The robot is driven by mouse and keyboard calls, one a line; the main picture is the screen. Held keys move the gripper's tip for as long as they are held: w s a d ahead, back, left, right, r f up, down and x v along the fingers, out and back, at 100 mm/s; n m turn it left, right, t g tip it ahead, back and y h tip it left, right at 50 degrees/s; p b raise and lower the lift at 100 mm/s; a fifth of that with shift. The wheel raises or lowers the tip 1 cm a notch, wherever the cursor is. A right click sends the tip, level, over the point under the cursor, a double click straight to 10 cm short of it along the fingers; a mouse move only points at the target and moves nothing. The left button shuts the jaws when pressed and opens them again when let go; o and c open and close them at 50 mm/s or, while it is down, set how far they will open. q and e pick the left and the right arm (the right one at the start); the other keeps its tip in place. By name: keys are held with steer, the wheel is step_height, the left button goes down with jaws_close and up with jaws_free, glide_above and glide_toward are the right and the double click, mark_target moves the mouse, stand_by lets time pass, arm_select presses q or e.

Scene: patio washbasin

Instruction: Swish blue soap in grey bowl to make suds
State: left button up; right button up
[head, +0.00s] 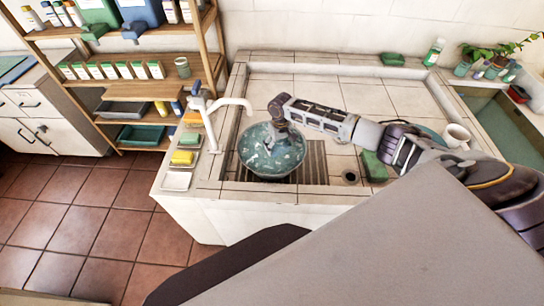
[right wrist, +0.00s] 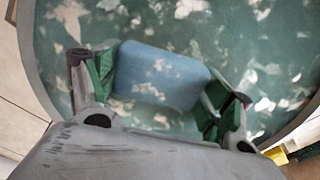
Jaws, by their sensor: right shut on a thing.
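The grey bowl (head: 262,178) stands in the washbasin on a slatted rack, just right of the tap. It holds teal water with scattered white patches that look like suds. My right gripper (head: 279,128) reaches into the bowl from the right. In the right wrist view my right gripper (right wrist: 158,88) is shut on the blue soap (right wrist: 165,78), with a green-padded finger on each side of it. The bowl's rim (right wrist: 32,70) curves around them there. In the head view the soap is hidden by the gripper. My left gripper is not in view.
A white tap (head: 210,115) stands close to the bowl's left. A yellow sponge (head: 182,157) lies on the left ledge. A green block (head: 374,167) and a white mug (head: 457,134) are near my right arm. A wooden shelf (head: 130,92) stands at the left.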

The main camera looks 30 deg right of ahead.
steer(key=s+p, duration=0.2)
steer(key=s, duration=0.4)
steer(key=shift+a+p, duration=0.2)
steer(key=shift+p, duration=0.1)
stand_by(0.6)
steer(key=shift+w, duration=0.15)
steer(key=shift+w+d+b, duration=0.2)
steer(key=shift+w+b, duration=1.15)
steer(key=shift+w, duration=1.5)
steer(key=shift+s, duration=0.1)
steer(key=shift+s+a+p, duration=0.2)
steer(key=shift+s+p, duration=1.15)
steer(key=shift+s, duration=1.55)
